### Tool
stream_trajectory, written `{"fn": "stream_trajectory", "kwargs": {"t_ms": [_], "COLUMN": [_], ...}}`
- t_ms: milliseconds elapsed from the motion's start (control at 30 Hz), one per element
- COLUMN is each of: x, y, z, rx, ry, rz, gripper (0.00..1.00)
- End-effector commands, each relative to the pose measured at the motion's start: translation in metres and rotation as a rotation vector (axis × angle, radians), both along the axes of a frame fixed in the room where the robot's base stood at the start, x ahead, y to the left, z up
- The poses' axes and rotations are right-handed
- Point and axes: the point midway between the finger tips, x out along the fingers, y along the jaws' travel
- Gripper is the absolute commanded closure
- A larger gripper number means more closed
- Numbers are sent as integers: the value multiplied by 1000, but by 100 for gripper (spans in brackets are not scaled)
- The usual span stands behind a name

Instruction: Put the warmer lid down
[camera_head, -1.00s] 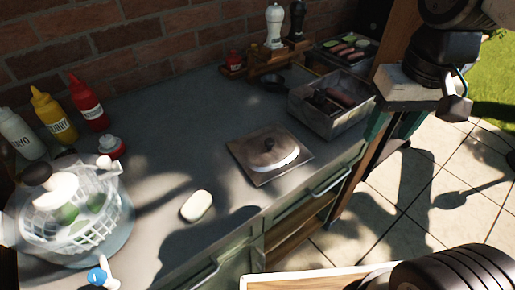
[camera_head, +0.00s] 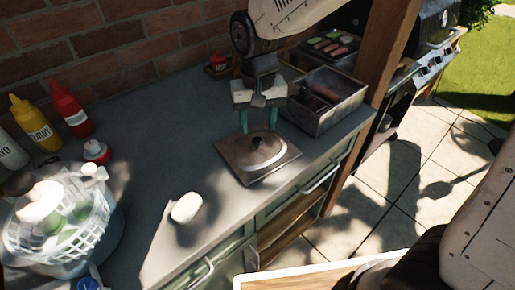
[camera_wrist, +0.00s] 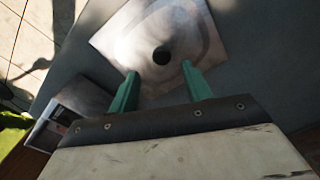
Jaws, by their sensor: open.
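The warmer lid (camera_head: 244,165) is a square metal plate with a dark round knob (camera_head: 257,141) at its middle. It lies flat on the grey counter. In the wrist view the lid (camera_wrist: 185,22) and its knob (camera_wrist: 161,56) show just beyond the fingertips. My gripper (camera_head: 259,121) is above the lid, its two green fingers apart and pointing down. In the wrist view the gripper (camera_wrist: 158,75) is open and empty, with the knob a little past the gap between the fingers. The warmer (camera_head: 318,117), an open metal box with food inside, stands right behind the lid.
A white oval object (camera_head: 186,207) lies on the counter left of the lid. A white basket (camera_head: 60,225) and red (camera_head: 70,108) and yellow (camera_head: 35,122) sauce bottles stand at the left. A tray of food (camera_head: 335,47) is behind the warmer. The counter's middle is clear.

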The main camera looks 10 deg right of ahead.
Motion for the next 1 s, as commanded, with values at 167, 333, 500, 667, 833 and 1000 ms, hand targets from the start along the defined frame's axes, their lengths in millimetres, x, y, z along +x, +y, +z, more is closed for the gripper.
{"fn": "stream_trajectory", "kwargs": {"t_ms": [167,333,500,667,833,1000], "x": [-7,-7,-7,-7,-7,-6], "y": [3,3,3,3,3,3], "z": [-28,-42,-42,-42,-42,-42], "rx": [-1,-1,0,0,0,0], "ry": [3,2,0,0,-1,-1], "rz": [1,0,0,0,0,0], "gripper": [51,51,51,79,100,100]}}
